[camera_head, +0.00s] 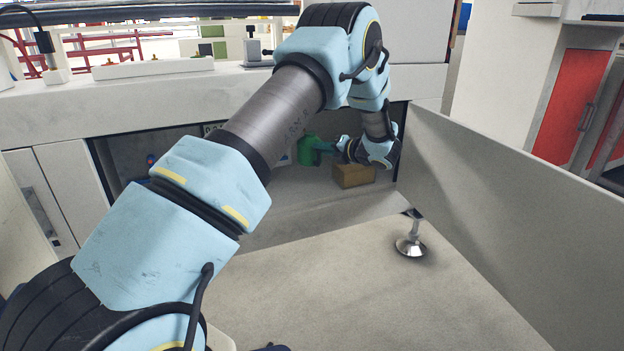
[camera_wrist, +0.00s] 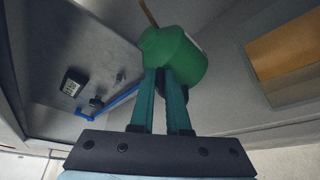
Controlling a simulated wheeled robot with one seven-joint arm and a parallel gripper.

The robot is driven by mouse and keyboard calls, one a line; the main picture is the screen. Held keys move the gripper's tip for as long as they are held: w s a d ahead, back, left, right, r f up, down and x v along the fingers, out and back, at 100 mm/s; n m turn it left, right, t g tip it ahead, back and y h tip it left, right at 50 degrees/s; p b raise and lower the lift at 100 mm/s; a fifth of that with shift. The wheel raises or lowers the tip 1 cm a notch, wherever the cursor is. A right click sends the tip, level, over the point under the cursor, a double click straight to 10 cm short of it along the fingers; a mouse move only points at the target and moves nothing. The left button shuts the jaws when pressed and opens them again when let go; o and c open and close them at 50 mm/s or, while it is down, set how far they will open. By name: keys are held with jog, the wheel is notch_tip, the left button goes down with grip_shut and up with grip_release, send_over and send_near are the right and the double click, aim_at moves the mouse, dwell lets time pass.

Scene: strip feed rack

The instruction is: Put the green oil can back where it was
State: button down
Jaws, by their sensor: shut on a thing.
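The green oil can (camera_wrist: 180,55) fills the upper middle of the wrist view, with a thin brown spout rising from it. In the head view the can (camera_head: 306,150) is inside the low open compartment of the bench, partly hidden by my arm. My gripper (camera_wrist: 165,75) is shut on the can, its two green fingers close together against it. In the head view my gripper (camera_head: 325,147) reaches in from the right. Whether the can touches the compartment floor cannot be told.
A brown box (camera_head: 353,176) sits on the compartment floor right of the can; it also shows in the wrist view (camera_wrist: 285,62). A blue rod (camera_wrist: 108,103) and a small dark block (camera_wrist: 73,82) are on the panel at left. A light panel (camera_head: 520,190) bounds the right.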

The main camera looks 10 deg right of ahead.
notch_tip(320, 180, down, 8)
jog(key=b, duration=0.3)
jog(key=shift+f, duration=0.2)
jog(key=shift+f, duration=0.1)
jog(key=c, duration=0.9)
grip_release()
